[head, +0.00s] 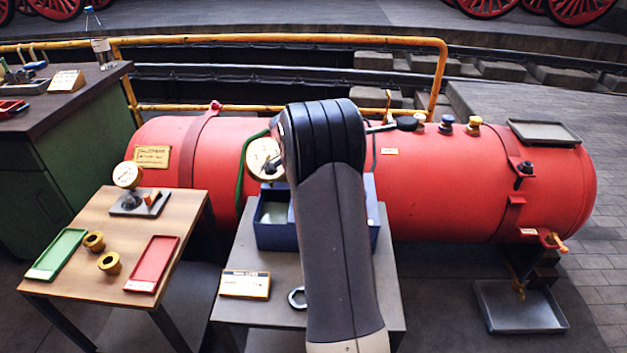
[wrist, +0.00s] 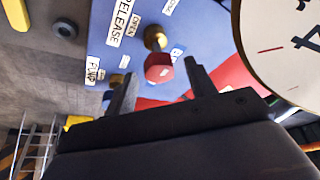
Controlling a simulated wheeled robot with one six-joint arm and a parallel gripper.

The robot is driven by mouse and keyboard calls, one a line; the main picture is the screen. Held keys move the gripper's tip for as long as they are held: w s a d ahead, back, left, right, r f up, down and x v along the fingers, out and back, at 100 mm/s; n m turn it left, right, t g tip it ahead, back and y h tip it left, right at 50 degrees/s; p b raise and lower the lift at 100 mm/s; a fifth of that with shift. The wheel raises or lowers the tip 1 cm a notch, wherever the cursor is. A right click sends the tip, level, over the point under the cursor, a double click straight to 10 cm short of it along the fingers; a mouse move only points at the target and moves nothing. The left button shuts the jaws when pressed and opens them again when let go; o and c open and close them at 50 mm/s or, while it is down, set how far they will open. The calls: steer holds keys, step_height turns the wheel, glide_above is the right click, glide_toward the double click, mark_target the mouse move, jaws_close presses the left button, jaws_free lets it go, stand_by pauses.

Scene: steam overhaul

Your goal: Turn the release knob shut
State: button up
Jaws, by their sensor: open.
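In the wrist view a blue panel (wrist: 200,30) carries a RELEASE label (wrist: 123,18), an OPEN label and a partly legible PUMP label. A red knob (wrist: 158,68) and a brass round part (wrist: 155,38) sit close together beside the OPEN label. I cannot tell whether they are one piece. My gripper (wrist: 160,83) is open, its dark fingers apart on either side of the red knob's lower side. I see no contact. In the head view my arm hides the gripper and knob. The blue box (head: 275,235) shows in part behind my arm.
A large white dial gauge (wrist: 290,45) is close on the right in the wrist view; it also shows in the head view (head: 262,158). The red tank (head: 460,190) lies behind the box. A wooden table (head: 120,285) with trays and brass rings stands left.

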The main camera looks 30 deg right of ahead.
steer(key=p+v, duration=0.1)
steer(key=v, duration=0.9)
steer(key=shift+r, duration=0.2)
steer(key=shift+a+f, duration=0.1)
steer(key=b+x, duration=0.1)
steer(key=x, duration=0.9)
steer(key=shift+f, duration=0.2)
steer(key=shift+n, duration=0.3)
